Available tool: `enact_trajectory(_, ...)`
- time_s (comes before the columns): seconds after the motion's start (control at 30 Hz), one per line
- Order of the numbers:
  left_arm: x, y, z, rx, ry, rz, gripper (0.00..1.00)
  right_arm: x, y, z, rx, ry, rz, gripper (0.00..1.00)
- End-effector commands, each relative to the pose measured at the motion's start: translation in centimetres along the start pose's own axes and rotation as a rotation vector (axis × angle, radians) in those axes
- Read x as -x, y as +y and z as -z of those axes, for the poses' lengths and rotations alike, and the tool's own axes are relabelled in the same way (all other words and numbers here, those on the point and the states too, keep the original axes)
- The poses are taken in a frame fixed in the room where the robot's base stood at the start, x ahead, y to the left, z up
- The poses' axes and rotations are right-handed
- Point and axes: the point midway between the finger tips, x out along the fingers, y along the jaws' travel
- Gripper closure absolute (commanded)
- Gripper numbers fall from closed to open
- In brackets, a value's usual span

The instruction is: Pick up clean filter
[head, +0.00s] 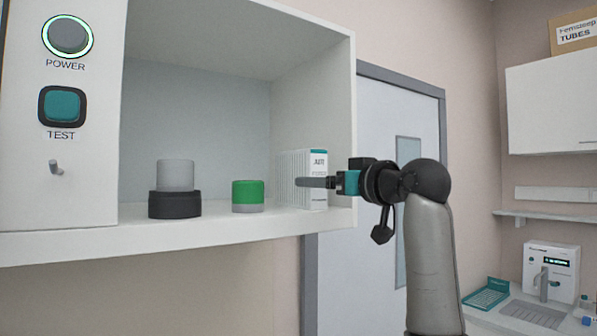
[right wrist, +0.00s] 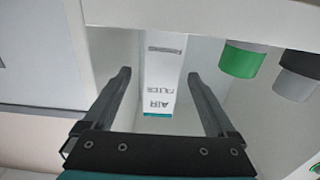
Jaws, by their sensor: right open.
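The clean filter (head: 316,164) is a white pleated block with a teal-topped label, standing upright at the right end of the open shelf. It also shows in the right wrist view (right wrist: 164,68), upside down, with "AIR FILTER"-like lettering. My right gripper (head: 305,182) comes in from the right at the filter's height. In the right wrist view my right gripper (right wrist: 159,76) is open, with one finger on each side of the filter and visible gaps. Whether the fingertips overlap it in depth is hard to tell. My left gripper is not in view.
A green-topped cylinder (head: 248,195) stands left of the filter. Further left, a grey cylinder (head: 175,174) sits on a dark base (head: 174,205). The cabinet's side wall (head: 318,95) and shelf edge (head: 180,236) bound the space. A panel with buttons (head: 62,150) is at left.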

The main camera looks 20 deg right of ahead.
Motion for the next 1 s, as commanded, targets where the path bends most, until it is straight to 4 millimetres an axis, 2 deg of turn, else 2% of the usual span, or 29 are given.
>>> enact_trajectory(0.27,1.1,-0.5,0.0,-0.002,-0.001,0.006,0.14,-1.9,-0.1,0.2,0.0,-0.002,0.001,0.09)
enact_trajectory(0.43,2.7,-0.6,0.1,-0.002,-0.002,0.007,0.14,-4.1,-0.3,0.7,-0.002,-0.003,0.002,0.09)
enact_trajectory(0.6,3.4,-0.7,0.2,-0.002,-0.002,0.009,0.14,-5.9,-0.3,0.6,-0.002,-0.001,0.002,0.09)
enact_trajectory(0.9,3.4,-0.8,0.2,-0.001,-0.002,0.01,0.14,-6.3,-0.2,0.4,0.001,0.0,0.0,0.09)
enact_trajectory(1.0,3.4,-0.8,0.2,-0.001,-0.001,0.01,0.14,-6.3,-0.2,0.4,0.001,0.0,0.0,0.18)
